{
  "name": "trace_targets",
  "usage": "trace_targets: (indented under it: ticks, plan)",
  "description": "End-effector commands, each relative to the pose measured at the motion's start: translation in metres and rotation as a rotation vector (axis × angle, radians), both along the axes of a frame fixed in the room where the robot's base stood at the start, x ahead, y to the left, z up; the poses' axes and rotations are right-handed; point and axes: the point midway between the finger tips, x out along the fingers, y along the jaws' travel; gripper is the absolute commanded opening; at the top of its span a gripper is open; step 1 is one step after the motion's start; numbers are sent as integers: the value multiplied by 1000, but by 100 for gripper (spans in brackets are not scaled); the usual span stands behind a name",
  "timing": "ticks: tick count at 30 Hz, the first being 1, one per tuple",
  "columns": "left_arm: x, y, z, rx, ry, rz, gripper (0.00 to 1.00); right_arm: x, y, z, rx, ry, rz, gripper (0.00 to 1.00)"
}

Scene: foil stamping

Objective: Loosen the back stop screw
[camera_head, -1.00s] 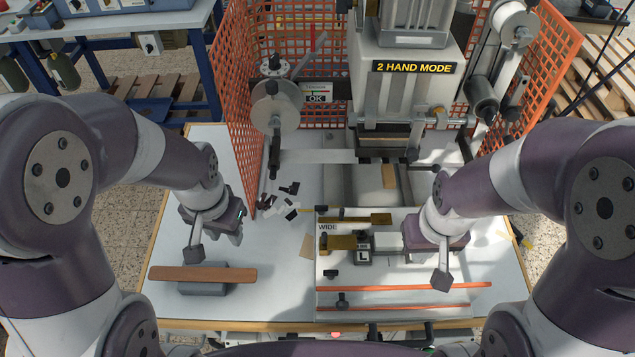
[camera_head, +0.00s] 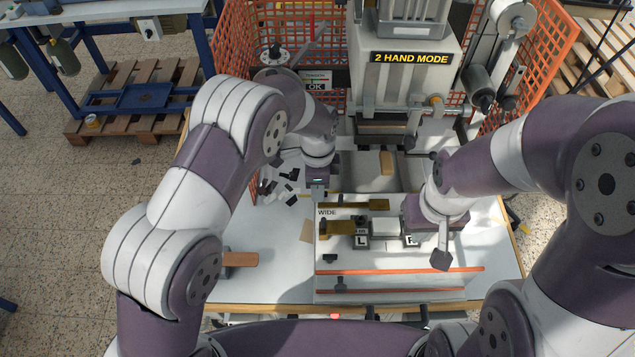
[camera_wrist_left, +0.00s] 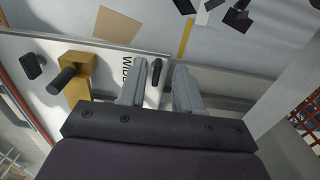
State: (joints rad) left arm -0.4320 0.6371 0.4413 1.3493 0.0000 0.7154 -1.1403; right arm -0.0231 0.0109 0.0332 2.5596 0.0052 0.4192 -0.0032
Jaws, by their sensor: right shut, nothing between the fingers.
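My left gripper (camera_head: 317,190) is over the back left corner of the WIDE plate (camera_head: 375,284). In the left wrist view its two grey fingers (camera_wrist_left: 157,90) stand apart. A small black screw (camera_wrist_left: 156,69) appears in the gap between them, beside the WIDE lettering; I cannot tell whether they touch it. A brass bar (camera_head: 362,204) lies along the back of the plate. My right gripper (camera_head: 418,228) is shut and empty above the right part of the plate, its fingertips mostly hidden.
A brass block with a black knob (camera_wrist_left: 75,75) and another black knob (camera_wrist_left: 33,65) are close by. Blocks marked L (camera_head: 361,241) and R (camera_head: 411,240) sit on the plate. Small black pieces (camera_head: 288,178) lie left. The press (camera_head: 405,80) stands behind.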

Motion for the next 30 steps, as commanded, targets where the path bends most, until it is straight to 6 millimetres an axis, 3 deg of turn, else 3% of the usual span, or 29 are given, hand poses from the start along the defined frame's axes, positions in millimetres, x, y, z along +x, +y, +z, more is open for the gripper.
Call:
trace_targets:
  ticks: [10,11,14,30]
  plan:
    - [0,0,-10,-1,-1,1,34,0,0,3,0,1,0,0]
    - [0,0,-10,-1,-1,1,31,0,0,3,0,1,0,0]
    - [0,0,-10,-1,-1,1,0,0,0,3,0,1,0,0]
    - [-1,0,-10,-1,-2,104,0,0,0,-2,0,0,0,0]
